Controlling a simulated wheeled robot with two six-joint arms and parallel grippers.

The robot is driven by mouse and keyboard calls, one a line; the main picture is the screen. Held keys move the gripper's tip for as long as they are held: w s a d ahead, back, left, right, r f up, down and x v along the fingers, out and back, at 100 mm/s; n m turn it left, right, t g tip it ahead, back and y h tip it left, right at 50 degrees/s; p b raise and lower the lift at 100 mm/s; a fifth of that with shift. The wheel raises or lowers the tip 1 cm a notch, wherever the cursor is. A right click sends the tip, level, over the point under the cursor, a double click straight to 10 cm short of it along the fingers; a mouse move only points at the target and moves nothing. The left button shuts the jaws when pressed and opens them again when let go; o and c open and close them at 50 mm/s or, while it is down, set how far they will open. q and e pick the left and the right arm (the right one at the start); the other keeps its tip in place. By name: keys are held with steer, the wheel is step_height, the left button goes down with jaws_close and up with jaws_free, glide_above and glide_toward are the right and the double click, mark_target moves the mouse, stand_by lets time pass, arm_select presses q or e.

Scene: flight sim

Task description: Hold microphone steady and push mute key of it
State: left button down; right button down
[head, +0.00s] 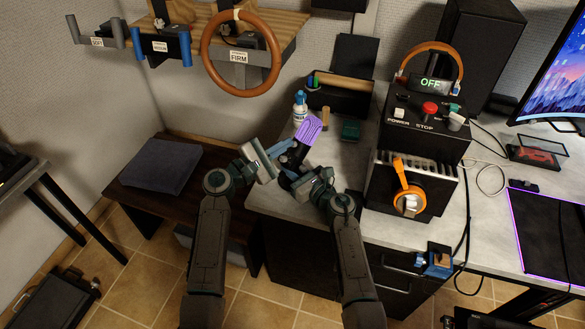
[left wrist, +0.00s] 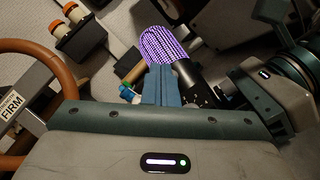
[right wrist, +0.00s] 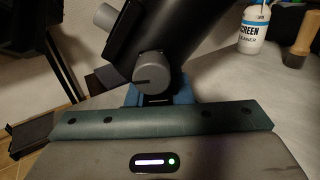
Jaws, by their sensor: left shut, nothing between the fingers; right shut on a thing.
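The microphone has a glowing purple grille (head: 310,129) and a dark body, and it stands tilted near the desk's front left corner. In the left wrist view its purple head (left wrist: 174,42) and black body lie just beyond my left gripper (left wrist: 160,80). The left gripper's blue fingers are shut and empty, with tips overlapping the microphone's upper body; I cannot tell whether they touch. My right gripper (head: 289,180) is shut on the microphone low down. In the right wrist view its blue fingers sit below the grey pivot knob (right wrist: 151,72). The mute key is not discernible.
A white spray bottle (head: 300,108) and a black organizer box (head: 341,95) stand behind the microphone. A black control box (head: 424,125) with an orange headset is to the right. A steering wheel (head: 240,90) hangs at the upper left. A dark bench (head: 135,185) is left of the desk.

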arm_select(q)
steer(key=shift+w+d+f, duration=0.15)
steer(key=shift+f, duration=0.1)
stand_by(0.3)
steer(key=shift+s+a+r, duration=0.25)
steer(key=shift+s, duration=0.05)
steer(key=s+a+r, duration=0.3)
steer(key=r, duration=0.1)
steer(key=shift+a, duration=0.3)
stand_by(0.4)
